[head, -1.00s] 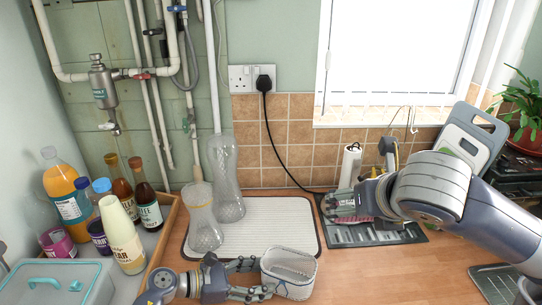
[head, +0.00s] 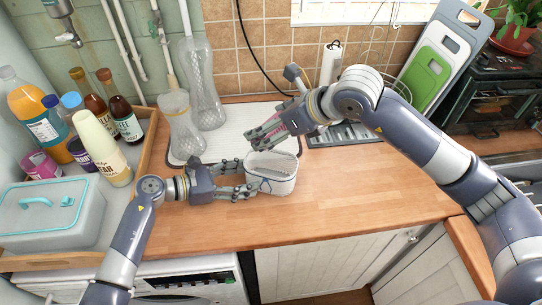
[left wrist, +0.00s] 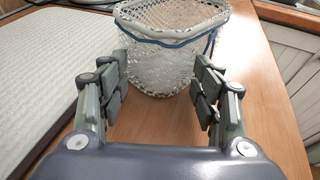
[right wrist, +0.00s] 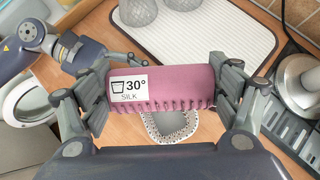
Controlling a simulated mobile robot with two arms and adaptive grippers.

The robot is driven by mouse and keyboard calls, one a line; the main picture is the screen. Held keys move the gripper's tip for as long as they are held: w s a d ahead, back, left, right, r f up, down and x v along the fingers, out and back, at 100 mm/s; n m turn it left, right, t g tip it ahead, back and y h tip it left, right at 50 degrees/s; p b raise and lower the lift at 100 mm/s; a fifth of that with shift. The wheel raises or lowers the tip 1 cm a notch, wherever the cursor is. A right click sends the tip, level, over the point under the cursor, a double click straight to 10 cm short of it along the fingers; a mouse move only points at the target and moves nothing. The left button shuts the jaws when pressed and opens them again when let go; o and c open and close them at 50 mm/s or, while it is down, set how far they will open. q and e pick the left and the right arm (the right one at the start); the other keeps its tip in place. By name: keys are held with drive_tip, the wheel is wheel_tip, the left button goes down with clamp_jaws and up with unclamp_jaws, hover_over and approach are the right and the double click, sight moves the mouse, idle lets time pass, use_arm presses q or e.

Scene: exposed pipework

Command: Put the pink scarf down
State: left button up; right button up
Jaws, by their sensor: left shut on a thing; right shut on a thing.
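The pink scarf (right wrist: 160,90) is a rolled bundle with a fringed edge and a white "30° SILK" label. My right gripper (head: 262,138) is shut on it, a finger at each end, and holds it in the air above and just behind the white mesh basket (head: 272,184). In the right wrist view the basket (right wrist: 170,127) shows below the scarf, partly hidden by it. My left gripper (head: 243,179) is shut on the basket's left side; in the left wrist view its fingers flank the basket (left wrist: 165,65), which stands on the counter.
A ribbed white drying mat (head: 215,147) with clear glass vessels (head: 182,128) lies behind. A dark rack (head: 345,132) is at the back right. A tray at left holds bottles and a lidded box (head: 50,210). The wooden counter (head: 370,185) right of the basket is clear.

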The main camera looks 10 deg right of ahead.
sight(273, 150)
wheel_tip(273, 150, down, 8)
drive_tip(key=shift+f, duration=0.15)
idle(0.3)
drive_tip(key=shift+f, duration=0.2)
drive_tip(key=o, duration=1.1)
drive_tip(key=v, duration=1.2)
drive_tip(key=shift+r, duration=0.35)
